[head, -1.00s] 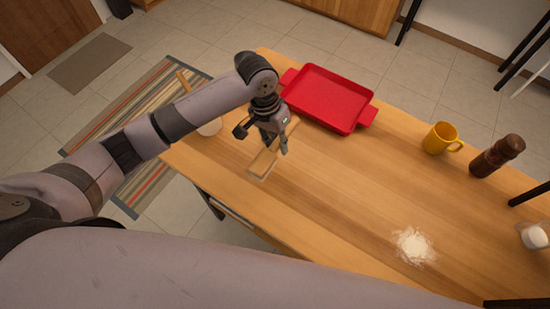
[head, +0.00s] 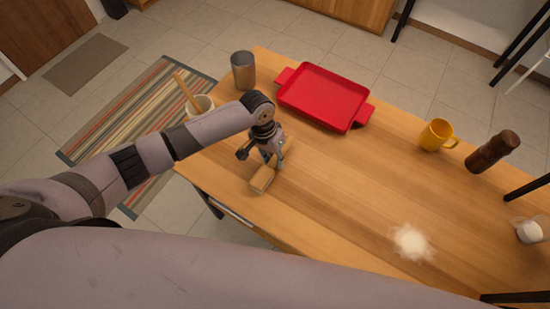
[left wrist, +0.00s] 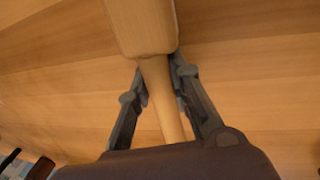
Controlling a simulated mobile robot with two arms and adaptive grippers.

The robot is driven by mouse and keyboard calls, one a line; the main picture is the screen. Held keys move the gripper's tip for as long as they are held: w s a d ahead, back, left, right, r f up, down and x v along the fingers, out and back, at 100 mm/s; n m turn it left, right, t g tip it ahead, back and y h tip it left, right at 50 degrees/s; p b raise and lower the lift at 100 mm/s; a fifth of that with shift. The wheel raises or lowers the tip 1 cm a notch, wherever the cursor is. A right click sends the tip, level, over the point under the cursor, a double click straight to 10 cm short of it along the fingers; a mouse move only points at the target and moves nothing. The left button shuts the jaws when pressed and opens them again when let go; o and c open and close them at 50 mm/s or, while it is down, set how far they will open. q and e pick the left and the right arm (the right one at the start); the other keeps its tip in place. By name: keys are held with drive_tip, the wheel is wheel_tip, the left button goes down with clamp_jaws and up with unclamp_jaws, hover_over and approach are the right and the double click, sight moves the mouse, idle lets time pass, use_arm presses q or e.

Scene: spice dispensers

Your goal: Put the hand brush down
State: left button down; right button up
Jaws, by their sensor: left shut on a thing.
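The hand brush (head: 262,181) is pale wood, with its block towards the front left edge of the table (head: 330,205). My left gripper (head: 266,160) is shut on its handle. The left wrist view shows the brush block (left wrist: 143,27) beyond the fingertips and the narrow handle running back between the two fingers (left wrist: 158,90). The brush is low over the tabletop; whether it touches the wood I cannot tell. Its bristles are hidden. My right gripper is not in view.
A red tray (head: 284,76) lies behind my gripper. A grey cup (head: 243,70) and a white pot (head: 203,102) with a wooden handle stand near the left end. A yellow mug (head: 435,135), brown mill (head: 492,152), glass jar (head: 532,229) and white powder (head: 411,241) are to the right.

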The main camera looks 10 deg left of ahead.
use_arm(q)
drive_tip(key=shift+f, duration=0.15)
drive_tip(key=c, duration=1.8)
unclamp_jaws()
drive_tip(key=shift+s, duration=0.15)
drive_tip(key=shift+o, duration=0.2)
drive_tip(key=shift+f, duration=0.1)
drive_tip(key=shift+f, duration=0.1)
drive_tip(key=shift+r, duration=0.4)
drive_tip(key=v, duration=1.2)
drive_tip(key=shift+b, duration=0.45)
